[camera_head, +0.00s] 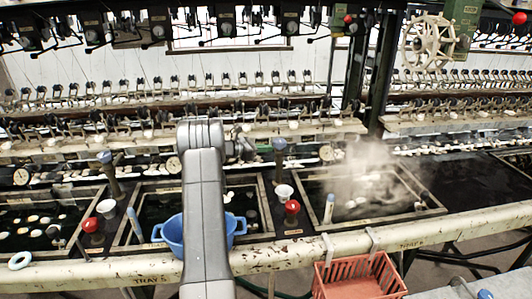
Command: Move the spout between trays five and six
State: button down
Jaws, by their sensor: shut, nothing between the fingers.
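Dark wet trays with wooden frames line the bench: a left tray (40,225), a middle tray (256,213) and a right tray (432,205). A blue-topped upright spout (115,180) stands between the left and middle trays. Another blue-topped spout (280,160) stands between the middle and right trays. Labels on the front rail are small; one at lower left seems to read TRAY 5. Which gap is five to six I cannot tell for sure. My arm rises over the middle tray and hides part of it. My gripper does not show.
A blue basin (168,232) sits behind my arm on the middle tray. White cups (284,193) and red knobs (292,207) stand between trays. Steam rises over the right tray. An orange basket (357,277) hangs on the front rail (80,274). Reeling machinery fills the back.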

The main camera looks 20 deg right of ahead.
jog(key=shift+a, duration=0.15)
jog(key=w+b+v, duration=0.1)
jog(key=v, duration=1.2)
jog(key=shift+s+a+b, duration=0.3)
jog(key=shift+s+a, duration=0.05)
jog(key=shift+s, duration=0.1)
jog(key=shift+d+r, duration=0.1)
jog(key=shift+r, duration=0.05)
jog(key=s+p+x, duration=0.1)
jog(key=p+x, duration=0.2)
jog(key=x, duration=0.8)
jog(key=shift+d+f, duration=0.3)
jog(key=shift+d, duration=0.1)
jog(key=shift+w, duration=0.1)
